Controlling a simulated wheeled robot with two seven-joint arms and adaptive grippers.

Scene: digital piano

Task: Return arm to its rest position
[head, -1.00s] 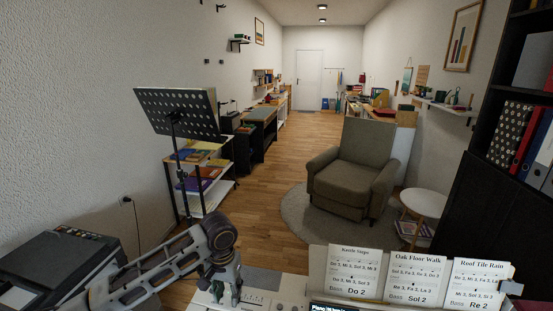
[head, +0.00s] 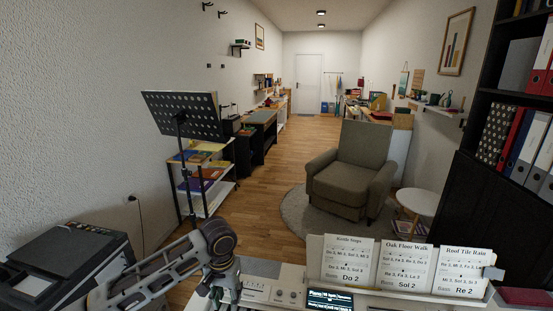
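My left arm comes in from the lower left of the head view, and its gripper (head: 224,298) points down over the left end of the digital piano (head: 381,302). Its fingers are small and partly cut off by the lower edge, so I cannot tell how far apart they are. A lit display (head: 330,300) shows on the piano panel, right of the gripper. Several song sheets (head: 403,266) stand upright on the piano's music rest. My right arm and gripper are not in view.
A black printer (head: 70,262) stands at the lower left, near my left arm. A black music stand (head: 185,116) rises behind the arm. A grey armchair (head: 350,172) and a round white side table (head: 418,202) stand beyond the piano. The wooden floor (head: 262,192) between is clear.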

